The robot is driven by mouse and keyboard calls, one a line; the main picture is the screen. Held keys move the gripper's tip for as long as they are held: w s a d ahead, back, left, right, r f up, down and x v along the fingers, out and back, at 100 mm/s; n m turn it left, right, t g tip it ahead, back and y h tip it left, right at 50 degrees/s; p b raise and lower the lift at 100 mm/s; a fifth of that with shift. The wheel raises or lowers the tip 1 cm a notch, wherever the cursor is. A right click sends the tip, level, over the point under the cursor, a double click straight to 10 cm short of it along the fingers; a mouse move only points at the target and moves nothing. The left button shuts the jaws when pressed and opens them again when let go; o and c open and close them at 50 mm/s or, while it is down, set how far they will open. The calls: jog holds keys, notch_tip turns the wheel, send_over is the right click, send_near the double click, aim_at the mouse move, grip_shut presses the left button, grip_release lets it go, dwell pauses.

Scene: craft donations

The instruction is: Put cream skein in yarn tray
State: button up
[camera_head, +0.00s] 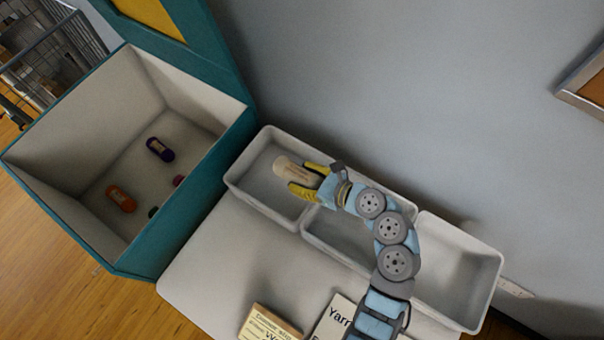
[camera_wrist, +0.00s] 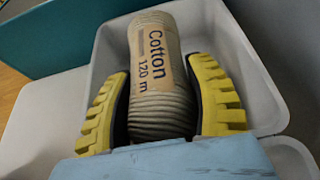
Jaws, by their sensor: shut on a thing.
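The cream skein (camera_head: 294,171) is a pale ribbed roll with a tan label. In the wrist view the skein (camera_wrist: 158,75) shows the words "Cotton 120 m". My gripper (camera_head: 308,180) is shut on it, with a yellow finger on each side; the gripper also shows in the wrist view (camera_wrist: 160,105). The skein is over or inside the leftmost white tray (camera_head: 243,190); I cannot tell whether it touches the floor of the tray. Its near end is partly hidden by my gripper. Which tray is the yarn tray cannot be read here.
Two more white trays, a middle one (camera_head: 335,238) and a right one (camera_head: 455,262), stand in the row. A teal open box (camera_head: 190,215) at left holds several small coloured skeins. A cream card (camera_head: 268,325) and a "Yarn" card (camera_head: 333,318) are at the table's front.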

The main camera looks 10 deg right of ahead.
jog(key=shift+f, duration=0.25)
jog(key=o, duration=1.1)
jog(key=shift+o, duration=0.2)
jog(key=shift+r+b, duration=0.45)
jog(key=shift+b, duration=0.3)
jog(key=p+v, duration=0.3)
jog(key=v, duration=0.9)
jog(key=shift+r, duration=0.25)
